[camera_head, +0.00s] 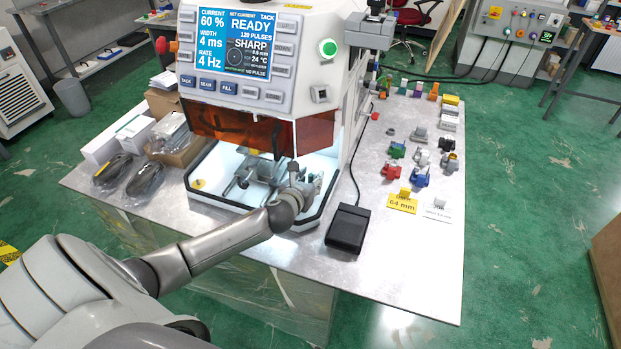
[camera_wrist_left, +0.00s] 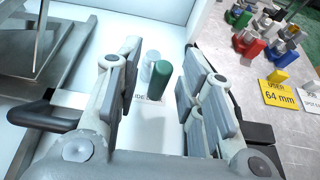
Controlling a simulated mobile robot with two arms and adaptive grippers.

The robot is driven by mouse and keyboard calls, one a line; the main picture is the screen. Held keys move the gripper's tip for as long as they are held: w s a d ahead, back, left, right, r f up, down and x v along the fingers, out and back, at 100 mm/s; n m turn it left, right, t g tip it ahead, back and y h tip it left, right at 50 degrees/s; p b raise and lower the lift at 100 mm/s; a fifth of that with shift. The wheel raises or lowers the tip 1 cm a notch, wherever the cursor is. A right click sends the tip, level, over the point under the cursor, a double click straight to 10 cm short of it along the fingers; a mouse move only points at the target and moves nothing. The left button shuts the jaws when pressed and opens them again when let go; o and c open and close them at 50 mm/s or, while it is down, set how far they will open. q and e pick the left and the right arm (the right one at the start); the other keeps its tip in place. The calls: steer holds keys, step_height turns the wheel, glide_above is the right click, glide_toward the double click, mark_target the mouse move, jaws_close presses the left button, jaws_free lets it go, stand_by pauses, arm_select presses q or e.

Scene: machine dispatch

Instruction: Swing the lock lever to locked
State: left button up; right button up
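My left gripper (camera_head: 296,178) reaches into the lit chamber of the white machine, at its front right. In the left wrist view my left gripper (camera_wrist_left: 162,88) is open, with its two fingers well apart. A green upright cylinder (camera_wrist_left: 163,80) and a pale grey cylinder (camera_wrist_left: 150,66) beside it show between the fingers, apart from both pads. I cannot tell for sure which part is the lock lever; the green cylinder may be its knob. A metal fixture (camera_head: 258,178) stands in the chamber left of the gripper. My right gripper is not in view.
An orange shield (camera_head: 238,131) hangs just above the gripper. The chamber's rim (camera_head: 222,203) runs in front. A black foot pedal (camera_head: 348,228) lies to the right. Small coloured parts and a yellow 64 mm sign (camera_head: 403,202) stand farther right on the table.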

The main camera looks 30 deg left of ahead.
arm_select(q)
steer(key=shift+w+f, duration=0.15)
steer(key=shift+w, duration=0.15)
jaws_close()
